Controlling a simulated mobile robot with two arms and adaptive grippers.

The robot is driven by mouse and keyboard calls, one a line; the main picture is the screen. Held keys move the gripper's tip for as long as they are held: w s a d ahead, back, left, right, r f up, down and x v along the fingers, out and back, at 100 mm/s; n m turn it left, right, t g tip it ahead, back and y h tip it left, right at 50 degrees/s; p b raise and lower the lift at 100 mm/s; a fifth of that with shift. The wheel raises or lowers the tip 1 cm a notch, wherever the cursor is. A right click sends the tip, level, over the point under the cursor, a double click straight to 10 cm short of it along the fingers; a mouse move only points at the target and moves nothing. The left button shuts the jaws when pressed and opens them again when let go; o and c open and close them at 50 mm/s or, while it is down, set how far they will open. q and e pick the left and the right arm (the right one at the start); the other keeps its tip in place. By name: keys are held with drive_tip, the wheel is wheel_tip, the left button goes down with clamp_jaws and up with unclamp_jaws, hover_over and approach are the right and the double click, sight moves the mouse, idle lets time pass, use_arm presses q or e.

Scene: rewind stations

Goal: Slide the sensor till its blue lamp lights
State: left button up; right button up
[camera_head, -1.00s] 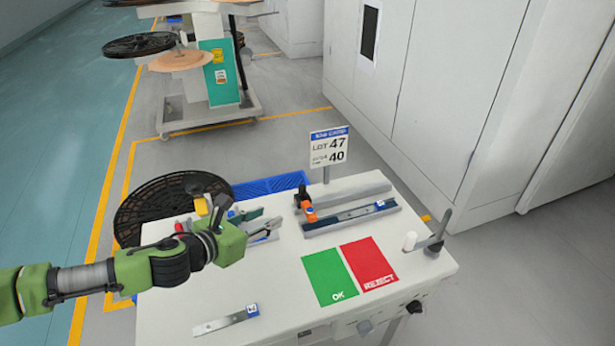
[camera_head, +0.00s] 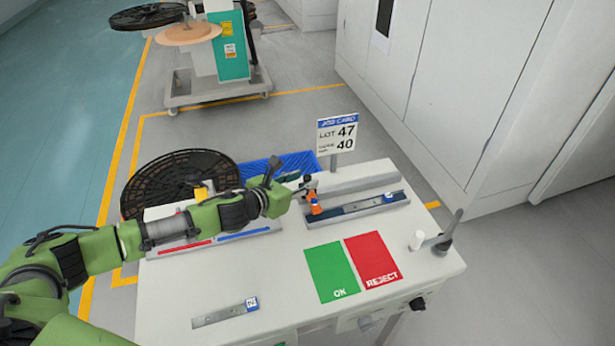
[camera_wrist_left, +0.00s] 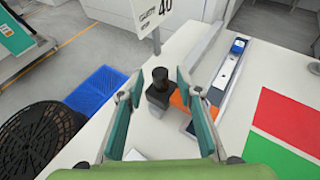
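The sensor, an orange block (camera_head: 314,205) with a black knob, sits at the left end of a grey rail (camera_head: 350,213). In the left wrist view the orange block (camera_wrist_left: 180,101) and its black knob (camera_wrist_left: 158,89) show between the fingers. My left gripper (camera_head: 303,187) is at the sensor in the head view. In the left wrist view its two fingers (camera_wrist_left: 160,82) are spread on either side of the knob, with gaps showing. A bit of blue shows low on the sensor; I cannot tell whether a lamp is lit. My right gripper is out of view.
Green OK (camera_head: 331,272) and red REJECT (camera_head: 373,261) mats lie in front of the rail. A job card (camera_head: 338,133) stands behind it. A white peg (camera_head: 416,240) is at the right. A loose metal strip (camera_head: 222,313) lies at the front. A black reel (camera_head: 180,178) is back left.

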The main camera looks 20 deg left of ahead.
use_arm(q)
drive_tip(key=shift+x, duration=0.9)
drive_tip(key=shift+w+d+f, duration=0.15)
drive_tip(key=shift+w, duration=0.15)
clamp_jaws()
drive_tip(key=w+d, duration=0.2)
drive_tip(key=d, duration=0.1)
drive_tip(key=w+d+p, duration=0.1)
drive_tip(key=w+d, duration=0.1)
drive_tip(key=d, duration=0.1)
drive_tip(key=w+d, duration=0.2)
drive_tip(key=d, duration=0.2)
drive_tip(key=shift+w, duration=0.35)
drive_tip(key=shift+a, duration=0.1)
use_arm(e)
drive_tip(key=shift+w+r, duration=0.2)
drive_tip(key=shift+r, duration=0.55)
use_arm(q)
unclamp_jaws()
